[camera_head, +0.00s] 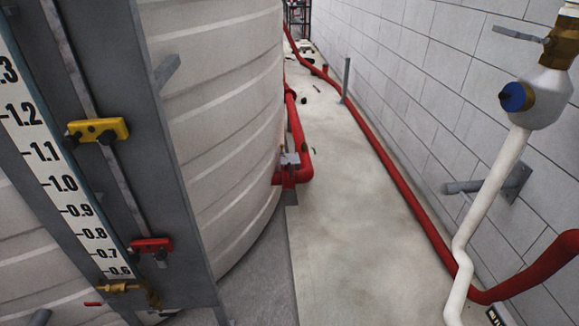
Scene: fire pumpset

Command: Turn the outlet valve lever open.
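Which valve is the outlet valve is not clear. A grey lever (517,34) sticks out to the left from a brass valve (562,46) on the white pipe at the upper right. A small brass valve (120,287) sits at the foot of the level gauge at the lower left, with a small red handle (93,303) just below it. A grey fitting (290,159) stands on the red pipe beside the tank and is too small to read. Neither of my grippers can be made out.
A large pale ribbed tank (215,110) fills the left middle, behind a grey gauge post (100,60). A long red pipe (395,175) runs along the block wall (440,80) at right. The pale floor strip (345,230) between is mostly clear.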

